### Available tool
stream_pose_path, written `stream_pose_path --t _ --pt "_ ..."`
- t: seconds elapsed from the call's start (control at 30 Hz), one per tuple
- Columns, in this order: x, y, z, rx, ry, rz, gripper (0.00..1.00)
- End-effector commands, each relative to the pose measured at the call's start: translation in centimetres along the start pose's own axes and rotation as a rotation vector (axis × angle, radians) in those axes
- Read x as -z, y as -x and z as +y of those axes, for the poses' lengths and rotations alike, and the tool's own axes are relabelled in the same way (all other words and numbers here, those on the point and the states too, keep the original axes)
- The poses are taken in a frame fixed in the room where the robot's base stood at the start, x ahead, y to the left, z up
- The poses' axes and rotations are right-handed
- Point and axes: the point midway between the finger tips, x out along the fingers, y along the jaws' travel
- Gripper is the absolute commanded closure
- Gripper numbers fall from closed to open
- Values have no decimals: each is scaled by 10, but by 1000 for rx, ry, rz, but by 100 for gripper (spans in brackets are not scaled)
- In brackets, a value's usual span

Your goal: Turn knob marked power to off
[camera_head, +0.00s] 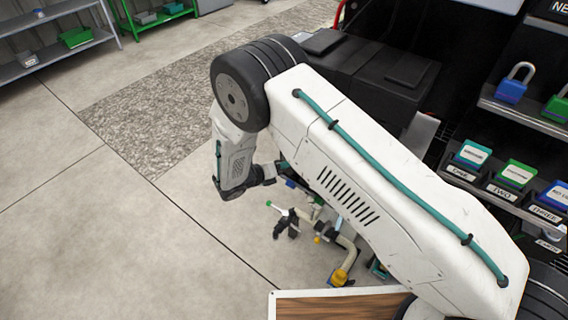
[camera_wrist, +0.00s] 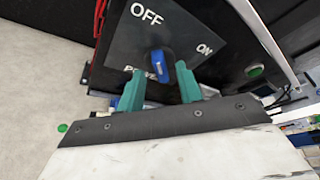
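The knob (camera_wrist: 159,66) is blue on a round dark base, on a dark panel (camera_wrist: 190,35) in the wrist view. White lettering reads OFF at the upper left and ON at the upper right; a partly hidden word beginning with PO stands below the knob. The knob's handle stands close to upright in the picture, leaning slightly. My gripper (camera_wrist: 160,90) has two teal fingers, set apart, one to each side just below the knob. It looks open and empty, and I cannot tell whether a finger touches the knob. The panel is not clearly visible in the head view.
A green button (camera_wrist: 255,70) sits right of the panel. In the head view, a shelf holds a blue padlock (camera_head: 511,88), a green padlock (camera_head: 557,107) and labelled boxes. Pipes and valves (camera_head: 340,245) stand below my arm. The floor at left is clear.

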Motion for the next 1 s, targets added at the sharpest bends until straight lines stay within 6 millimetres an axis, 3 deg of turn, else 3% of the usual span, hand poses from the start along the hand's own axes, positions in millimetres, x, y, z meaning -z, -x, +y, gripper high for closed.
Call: stream_pose_path --t 0.4,1.0 --pt "-2 64 1 -3 -2 -3 65" --pt "-2 70 1 -2 -2 -3 65"
